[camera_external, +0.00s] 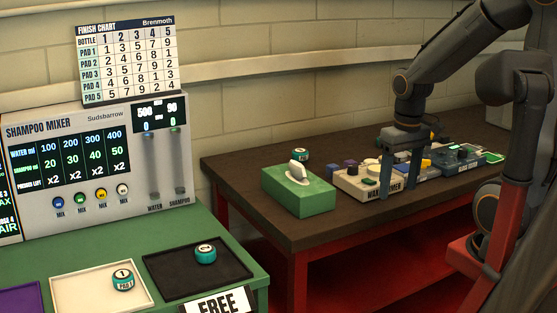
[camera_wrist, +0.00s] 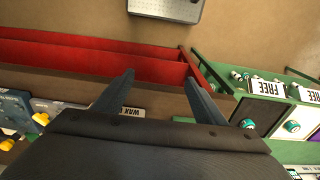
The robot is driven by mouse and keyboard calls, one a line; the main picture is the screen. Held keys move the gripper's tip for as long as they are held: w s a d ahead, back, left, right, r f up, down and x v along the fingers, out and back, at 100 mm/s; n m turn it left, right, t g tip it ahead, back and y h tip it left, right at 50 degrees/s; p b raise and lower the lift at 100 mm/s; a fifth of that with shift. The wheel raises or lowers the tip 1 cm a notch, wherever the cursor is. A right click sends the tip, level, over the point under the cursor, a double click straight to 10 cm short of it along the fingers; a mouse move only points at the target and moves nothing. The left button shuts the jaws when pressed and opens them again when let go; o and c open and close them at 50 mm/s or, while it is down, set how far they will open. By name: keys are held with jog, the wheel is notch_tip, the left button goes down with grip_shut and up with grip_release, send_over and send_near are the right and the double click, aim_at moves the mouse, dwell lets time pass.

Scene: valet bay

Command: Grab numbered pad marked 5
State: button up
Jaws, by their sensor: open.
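Three teal round pads show in the external view. The pad marked 1 (camera_external: 123,279) sits on a cream tray, and the pad marked 2 (camera_external: 205,253) sits on a black tray. Another teal pad (camera_external: 301,155) is on the brown table behind the green tissue box; its number is too small to read. I cannot make out a 5 on any pad. My gripper (camera_external: 399,178) is open with fingers pointing down, over the wax timer and right of the tissue box. Its spread fingers also show in the wrist view (camera_wrist: 157,95), with nothing between them.
The green tissue box (camera_external: 298,191) and cream wax timer (camera_external: 366,184) stand near the brown table's front edge. Blue devices (camera_external: 462,158) stand farther right. The brown table's left end is clear.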

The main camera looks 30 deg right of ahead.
jog(key=w+d+r+m+t+h+b, duration=0.1)
jog(key=w+d, duration=0.4)
jog(key=w, duration=0.5)
jog(key=w+d+r+m+t, duration=0.1)
jog(key=w+d+r+m, duration=0.1)
jog(key=w+d, duration=0.5)
jog(key=w+d+r+m+t+h+b, duration=0.1)
jog(key=w+d, duration=0.3)
jog(key=w, duration=0.8)
jog(key=w+d+f+m+t+h, duration=0.1)
jog(key=w+d, duration=0.6)
jog(key=d, duration=0.2)
jog(key=w+d+f+m+t+h, duration=0.1)
jog(key=w+d+m, duration=0.1)
jog(key=w+d, duration=0.7)
jog(key=f, duration=0.2)
jog(key=d+f, duration=0.1)
jog(key=f, duration=0.1)
jog(key=s+f, duration=0.1)
jog(key=f, duration=0.1)
jog(key=shift+d, duration=0.3)
jog(key=shift+a+p+x, duration=0.1)
jog(key=shift+p+x, duration=0.4)
jog(key=shift+x, duration=1.25)
jog(key=shift+a+p+x, duration=0.15)
jog(key=shift+p+x, duration=0.3)
jog(key=shift+x, duration=1.25)
jog(key=shift+f, duration=0.15)
jog(key=shift+c, duration=0.2)
